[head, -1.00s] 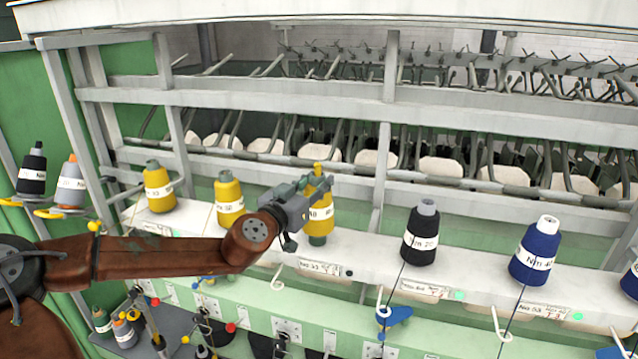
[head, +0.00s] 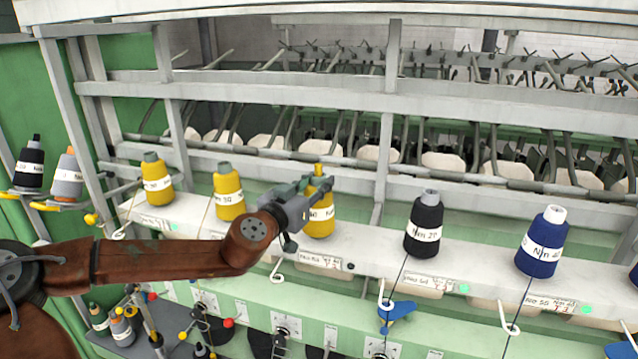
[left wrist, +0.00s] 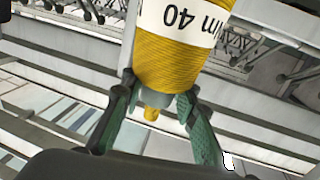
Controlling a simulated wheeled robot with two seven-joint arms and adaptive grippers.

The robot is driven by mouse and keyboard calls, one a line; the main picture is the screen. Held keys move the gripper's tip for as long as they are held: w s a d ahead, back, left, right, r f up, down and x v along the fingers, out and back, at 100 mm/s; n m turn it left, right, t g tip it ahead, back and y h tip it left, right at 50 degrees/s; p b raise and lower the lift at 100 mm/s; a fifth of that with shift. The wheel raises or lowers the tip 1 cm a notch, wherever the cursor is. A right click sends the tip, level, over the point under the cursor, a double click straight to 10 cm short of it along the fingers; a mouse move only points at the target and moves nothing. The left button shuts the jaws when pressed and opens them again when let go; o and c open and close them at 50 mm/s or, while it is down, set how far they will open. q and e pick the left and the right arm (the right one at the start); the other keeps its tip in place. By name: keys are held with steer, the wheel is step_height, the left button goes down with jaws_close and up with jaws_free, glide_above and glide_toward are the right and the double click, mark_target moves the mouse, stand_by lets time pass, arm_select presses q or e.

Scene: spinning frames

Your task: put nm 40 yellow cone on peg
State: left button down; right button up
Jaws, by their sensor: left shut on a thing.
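The yellow cone (head: 320,218) with a white band stands upright at the rail, between the second yellow cone and the black one. In the left wrist view it (left wrist: 172,62) shows "Nm 40" upside down. My left gripper (head: 316,188) is shut around its narrow top; both green fingers (left wrist: 158,106) flank it in the wrist view. A small yellow knob sticks out beyond the top between the fingers. The cone's foot meets the white rail (head: 365,252). No peg shows below the cone; I cannot see inside it. My right gripper is not in view.
Two yellow cones (head: 157,185) (head: 228,192) stand to the left on the rail. A black cone (head: 424,225) and a blue cone (head: 542,243) stand to the right. Grey beams and spindle arms lie behind. Wire thread hooks (head: 277,270) hang below the rail.

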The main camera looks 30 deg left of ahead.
arm_select(q)
steer(key=c, duration=1.4)
jaws_free()
steer(key=shift+c, duration=0.2)
step_height(320, 180, up, 10)
